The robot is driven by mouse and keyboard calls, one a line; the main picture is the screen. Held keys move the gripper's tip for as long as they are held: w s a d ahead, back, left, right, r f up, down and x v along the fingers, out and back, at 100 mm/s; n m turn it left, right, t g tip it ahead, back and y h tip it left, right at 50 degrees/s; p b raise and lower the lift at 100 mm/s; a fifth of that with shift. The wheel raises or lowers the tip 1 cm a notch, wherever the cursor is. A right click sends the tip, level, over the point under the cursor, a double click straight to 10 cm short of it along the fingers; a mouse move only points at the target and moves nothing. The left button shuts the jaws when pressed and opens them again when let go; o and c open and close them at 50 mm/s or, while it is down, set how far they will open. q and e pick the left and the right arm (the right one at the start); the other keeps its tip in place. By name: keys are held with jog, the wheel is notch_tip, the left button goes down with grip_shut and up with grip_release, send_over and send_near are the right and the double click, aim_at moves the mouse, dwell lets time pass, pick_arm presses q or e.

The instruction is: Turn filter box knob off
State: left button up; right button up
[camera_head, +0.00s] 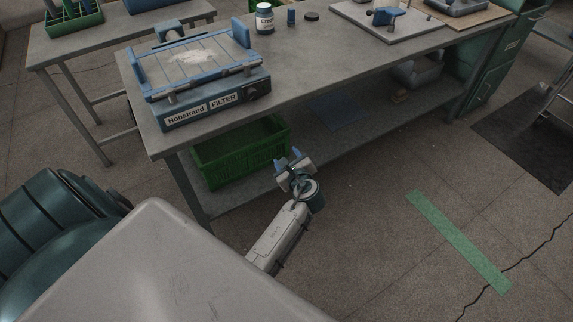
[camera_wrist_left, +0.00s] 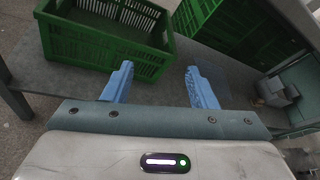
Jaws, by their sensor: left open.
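My left gripper (camera_head: 288,160) is below and in front of the bench top, apart from the box and knob. In the left wrist view its blue fingers (camera_wrist_left: 160,75) are spread with nothing between them. The filter box and knob do not show there. My right gripper is not in view.
A green crate (camera_head: 206,170) stands on the lower shelf, behind my left gripper; it also shows in the left wrist view (camera_wrist_left: 105,58). The bench's front edge (camera_head: 330,88) lies between gripper and bench top. A white jar (camera_head: 264,20) stands behind. Open floor lies right.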

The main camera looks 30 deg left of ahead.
pick_arm(q)
jog(key=s+d+f+n+h+p, duration=0.1)
jog(key=s+d+f+n+h, duration=0.1)
jog(key=f, duration=0.9)
jog(key=shift+s+f+g+h, duration=0.35)
jog(key=shift+s+g+h, duration=0.05)
jog(key=shift+s+h, duration=0.3)
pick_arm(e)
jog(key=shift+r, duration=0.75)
pick_arm(q)
jog(key=shift+c, duration=0.2)
jog(key=shift+r, duration=0.1)
jog(key=shift+c, duration=1.1)
jog(key=n+y+b, duration=0.5)
jog(key=n+y, duration=0.3)
jog(key=n, duration=1.7)
send_near(254, 96)
jog(key=p+x, duration=0.2)
jog(key=x, duration=0.6)
jog(key=shift+w, duration=0.15)
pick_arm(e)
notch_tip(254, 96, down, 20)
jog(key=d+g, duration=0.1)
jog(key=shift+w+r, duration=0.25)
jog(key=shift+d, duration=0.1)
pick_arm(q)
jog(key=c, duration=0.7)
